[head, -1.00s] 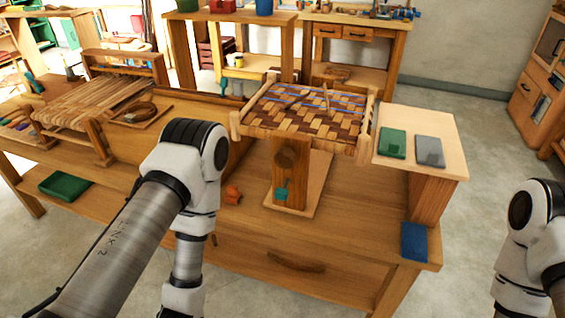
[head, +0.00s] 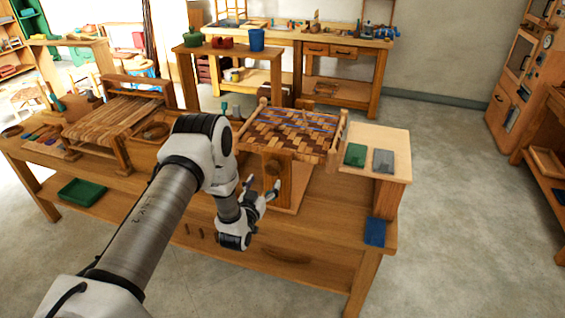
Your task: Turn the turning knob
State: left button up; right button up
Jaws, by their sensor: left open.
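A round wooden knob (head: 273,167) shows on the front of an upright wooden block (head: 290,178) below the woven seat (head: 290,131); I take it for the turning knob. My left gripper (head: 260,187) is open, its two fingers spread just below the knob in the picture. The fingers look empty. I cannot tell whether they touch the block. The gripper and forearm hide the lower front of the block and part of the bench. My right gripper is not in view.
A side stand (head: 376,140) right of the seat holds a green pad (head: 355,155) and a grey pad (head: 383,161). A blue pad (head: 375,231) lies at the bench's right end. A strip-covered frame (head: 113,118) stands left. Open floor lies to the right.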

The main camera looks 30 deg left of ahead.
aim_at(271, 171)
pick_arm(q)
jog(key=x, duration=0.3)
jog(key=shift+w+a+f+p, duration=0.1)
jog(key=shift+a+f+p, duration=0.05)
jog(key=shift+f+p, duration=0.2)
jog(key=w, duration=0.1)
jog(key=w+p, duration=0.1)
jog(key=w, duration=0.1)
jog(key=shift+w+a+r, duration=0.15)
jog(key=shift+w+r, duration=0.15)
jog(key=shift+r, duration=0.05)
jog(key=shift+w+a+f, duration=0.1)
jog(key=shift+w+a, duration=0.05)
jog(key=shift+w, duration=0.15)
jog(key=shift+w+a+f, duration=0.2)
jog(key=shift+f, duration=0.1)
jog(key=shift+d+r, duration=0.1)
jog(key=shift+r, duration=0.05)
jog(key=c, duration=1.2)
